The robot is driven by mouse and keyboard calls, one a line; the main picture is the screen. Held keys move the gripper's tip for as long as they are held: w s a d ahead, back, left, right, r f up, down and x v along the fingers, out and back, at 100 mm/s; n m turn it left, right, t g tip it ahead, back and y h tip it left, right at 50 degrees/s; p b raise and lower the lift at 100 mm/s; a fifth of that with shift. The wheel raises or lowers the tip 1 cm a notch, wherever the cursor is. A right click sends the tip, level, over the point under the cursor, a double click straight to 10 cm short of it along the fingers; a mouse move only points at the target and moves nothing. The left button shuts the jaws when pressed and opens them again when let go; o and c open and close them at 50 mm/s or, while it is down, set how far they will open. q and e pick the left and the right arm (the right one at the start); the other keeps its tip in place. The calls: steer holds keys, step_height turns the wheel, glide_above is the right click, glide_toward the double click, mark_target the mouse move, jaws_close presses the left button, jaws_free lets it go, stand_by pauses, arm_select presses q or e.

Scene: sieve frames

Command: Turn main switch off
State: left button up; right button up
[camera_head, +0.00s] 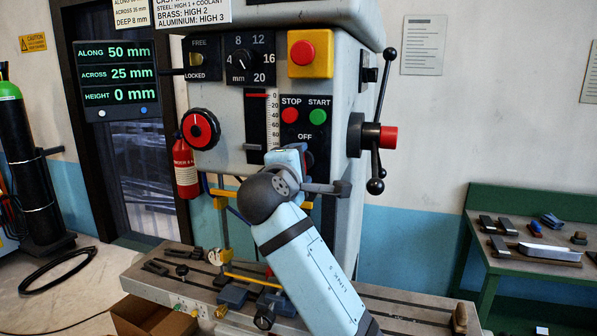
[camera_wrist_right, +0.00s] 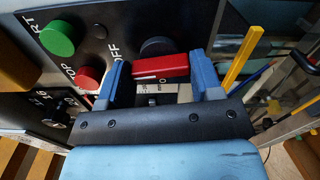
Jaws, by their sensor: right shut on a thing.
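The main switch (camera_wrist_right: 163,66) is a red handle in front of a dark round base, seen in the right wrist view beside the OFF lettering (camera_wrist_right: 118,38). My right gripper (camera_wrist_right: 158,76) has its two blue fingers at the two ends of this handle and is shut on it. The handle lies crosswise between the fingers. In the head view my right gripper (camera_head: 290,158) is at the machine's panel, just below the OFF label (camera_head: 304,136). My wrist and forearm hide the switch there. My left gripper is in neither view.
The STOP button (camera_head: 290,115) and START button (camera_head: 318,117) sit just above the gripper. A yellow-boxed red button (camera_head: 303,54) is higher up. A lever wheel (camera_head: 376,134) juts out at right. The work table (camera_head: 410,312) lies below, and a yellow bar (camera_wrist_right: 243,55) stands close beside the fingers.

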steer(key=shift+f+m+b, duration=0.1)
steer(key=shift+m+b, duration=0.2)
steer(key=shift+m, duration=0.5)
steer(key=o, duration=0.9)
